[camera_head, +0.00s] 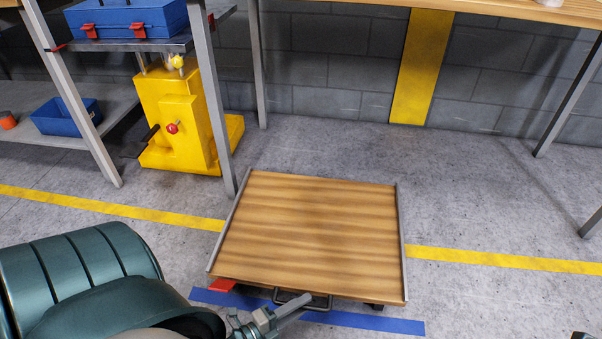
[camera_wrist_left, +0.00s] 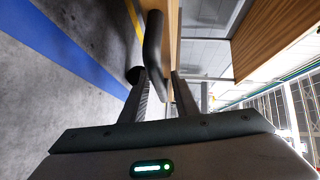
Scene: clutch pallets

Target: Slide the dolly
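The dolly (camera_head: 310,235) is a low, flat cart with a wooden deck and grey metal rails on its left and right sides. It stands on the floor in the middle of the head view. A dark handle (camera_head: 303,301) sticks out from its near edge. My left gripper (camera_head: 300,303) is at this handle. In the left wrist view, the dark handle bar (camera_wrist_left: 153,50) runs between the two fingers of my left gripper (camera_wrist_left: 162,75). The fingers are apart, with a narrow gap seen beside the bar. My right gripper is not in view.
A blue floor stripe (camera_head: 350,320) runs by the dolly's near edge, and a yellow stripe (camera_head: 500,259) crosses the floor. A yellow machine (camera_head: 180,120) and a shelf post (camera_head: 213,100) stand behind left. Bare floor (camera_head: 330,145) lies beyond the dolly, under a wooden table (camera_head: 500,8).

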